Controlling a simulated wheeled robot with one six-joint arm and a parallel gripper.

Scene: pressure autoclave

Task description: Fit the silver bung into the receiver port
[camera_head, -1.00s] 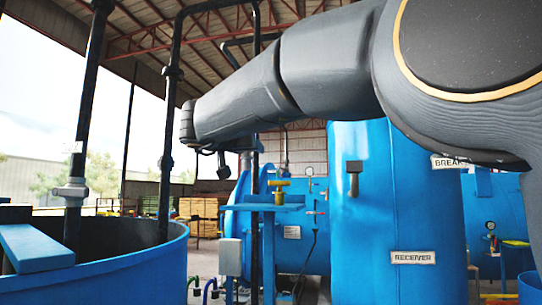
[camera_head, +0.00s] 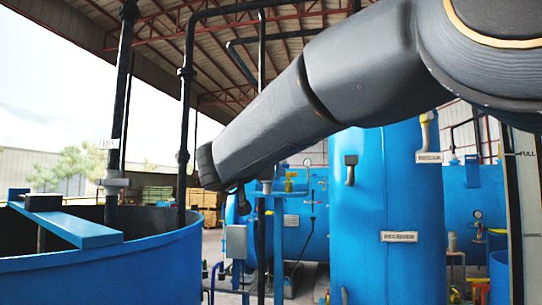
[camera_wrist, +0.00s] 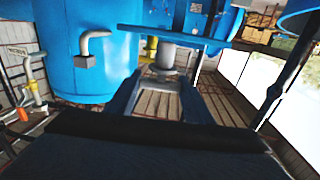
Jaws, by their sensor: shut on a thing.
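The silver bung (camera_wrist: 165,56) is a short grey cylinder with a wider flange, seen in the wrist view. My gripper (camera_wrist: 164,76) is shut on it, with one dark blue finger on each side. In the head view my gripper is mostly hidden at the far end of my arm. The receiver (camera_head: 385,200) is a tall blue tank with a RECEIVER sign; it also fills the upper left of the wrist view (camera_wrist: 80,75). A grey bent pipe (camera_wrist: 95,42) juts from its wall, apart from the bung. I cannot tell whether this is the port.
A blue stand (camera_head: 270,196) with a yellow valve is left of the receiver; a blue beam (camera_wrist: 175,36) crosses behind the bung. A beige bent pipe (camera_head: 426,130) is at the receiver's right. A large open blue tub (camera_head: 150,255) stands at left.

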